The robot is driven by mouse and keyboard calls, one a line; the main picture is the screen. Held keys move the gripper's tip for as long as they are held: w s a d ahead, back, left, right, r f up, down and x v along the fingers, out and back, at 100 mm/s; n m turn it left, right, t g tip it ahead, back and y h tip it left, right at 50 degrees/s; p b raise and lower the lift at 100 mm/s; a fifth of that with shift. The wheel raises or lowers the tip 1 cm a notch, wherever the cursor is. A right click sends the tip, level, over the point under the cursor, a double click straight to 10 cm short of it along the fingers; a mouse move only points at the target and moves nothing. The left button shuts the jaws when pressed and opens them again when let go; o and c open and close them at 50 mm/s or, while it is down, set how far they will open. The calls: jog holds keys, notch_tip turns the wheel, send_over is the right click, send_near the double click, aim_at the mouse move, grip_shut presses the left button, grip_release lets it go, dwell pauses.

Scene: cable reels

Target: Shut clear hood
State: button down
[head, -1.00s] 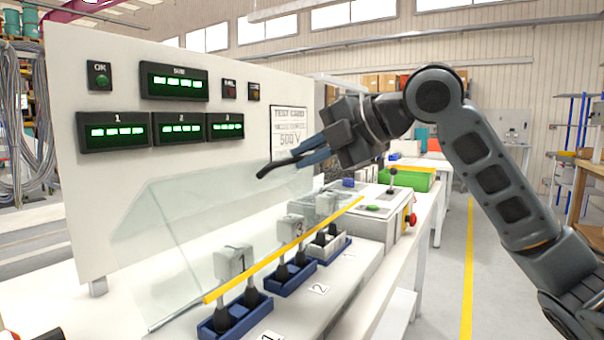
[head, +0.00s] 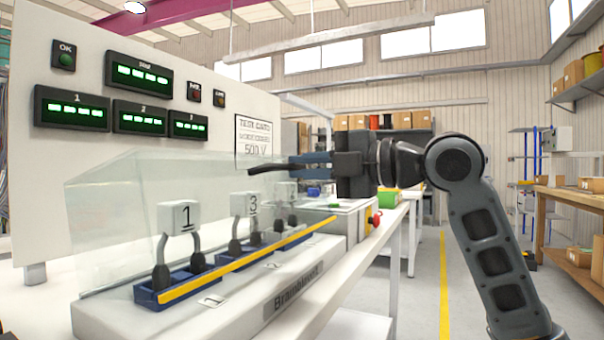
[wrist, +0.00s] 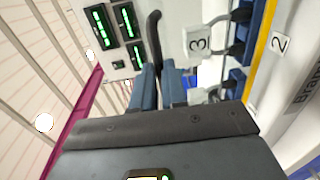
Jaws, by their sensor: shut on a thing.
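The clear hood (head: 125,205) is a see-through cover in front of the white panel, over the numbered plugs. A yellow strip (head: 250,258) runs along its front lower edge, low beside the blue sockets; whether it touches the base I cannot tell. My gripper (head: 296,163) reaches in from the right at about the hood's upper edge. Its blue fingers are shut on a curved black handle (head: 266,168), which also shows between the fingers in the wrist view (wrist: 154,35). Where the handle joins the hood is hard to see.
White plugs marked 1 (head: 179,217) and 3 (head: 244,204) stand in blue sockets (head: 176,287) under the hood. The white panel (head: 85,150) with green displays stands behind. A control box with a red button (head: 374,219) is further back. The aisle at right is clear.

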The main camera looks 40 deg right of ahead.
jog(key=shift+s+f, duration=0.1)
jog(key=shift+f, duration=0.05)
jog(key=c, duration=1.2)
grip_release()
jog(key=shift+o, duration=0.2)
jog(key=v, duration=0.7)
jog(key=shift+s+p, duration=0.3)
jog(key=shift+s, duration=0.05)
jog(key=shift+d, duration=0.15)
